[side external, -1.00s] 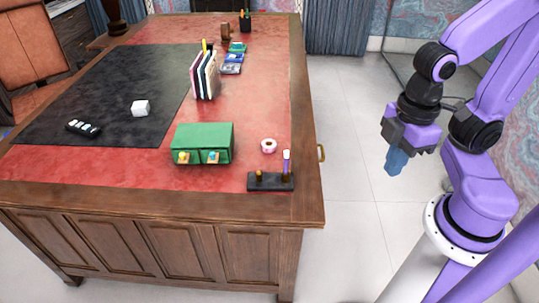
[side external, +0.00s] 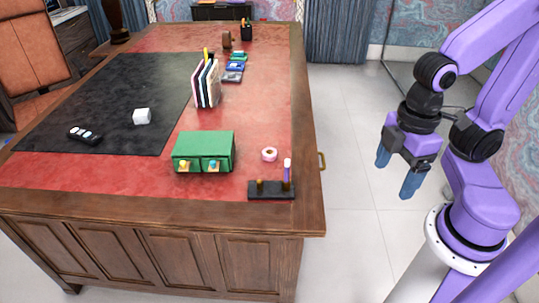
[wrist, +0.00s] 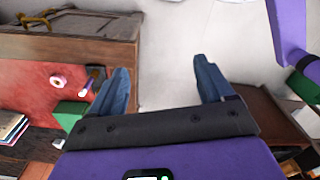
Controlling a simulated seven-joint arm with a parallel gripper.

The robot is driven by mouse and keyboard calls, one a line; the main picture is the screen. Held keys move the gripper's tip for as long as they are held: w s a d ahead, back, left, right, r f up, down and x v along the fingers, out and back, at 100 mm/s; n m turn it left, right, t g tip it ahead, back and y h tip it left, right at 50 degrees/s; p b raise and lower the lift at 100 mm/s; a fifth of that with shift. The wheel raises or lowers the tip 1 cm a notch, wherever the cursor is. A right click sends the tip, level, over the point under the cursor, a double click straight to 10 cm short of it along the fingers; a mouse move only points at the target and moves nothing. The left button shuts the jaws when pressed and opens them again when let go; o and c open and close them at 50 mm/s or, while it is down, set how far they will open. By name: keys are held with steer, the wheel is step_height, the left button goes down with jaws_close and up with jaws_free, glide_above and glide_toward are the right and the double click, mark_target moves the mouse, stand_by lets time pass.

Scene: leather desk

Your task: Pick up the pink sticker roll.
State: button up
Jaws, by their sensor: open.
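The pink sticker roll (side external: 269,154) is a small ring, pink and white, lying on the red leather top near the desk's right edge. It sits right of the green drawer box and behind the black pen stand. In the wrist view the roll (wrist: 57,82) shows at the left, beyond the left finger. My gripper (side external: 393,177) is open and empty. It hangs in the air over the floor, right of the desk and well apart from the roll. In the wrist view its blue fingers (wrist: 157,80) are spread wide with only pale floor between them.
The green drawer box (side external: 204,151) and the black pen stand (side external: 271,190) with an upright pen are near the roll. Upright books (side external: 206,84) stand farther back. A white cube (side external: 141,116) lies on the dark mat (side external: 110,95).

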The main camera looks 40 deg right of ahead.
steer(key=w+a+f+n+t+h, duration=0.1)
steer(key=w+a+n, duration=0.15)
steer(key=w, duration=0.75)
steer(key=w+a+f+n+h, duration=0.1)
steer(key=w+a+n, duration=0.15)
steer(key=w, duration=0.85)
steer(key=n+h, duration=0.3)
steer(key=n, duration=0.2)
glide_above(269, 150)
steer(key=s+a, duration=0.3)
steer(key=shift+t, duration=0.3)
step_height(269, 150, down, 18)
steer(key=shift+w+d+f, duration=0.1)
steer(key=shift+w+a+x, duration=0.1)
steer(key=shift+x, duration=0.9)
steer(key=shift+w+a+x, duration=0.1)
steer(key=shift+w+x, duration=0.05)
steer(key=shift+x, duration=0.8)
steer(key=shift+w+a+x, duration=0.1)
steer(key=shift+x, duration=0.9)
steer(key=shift+y, duration=0.3)
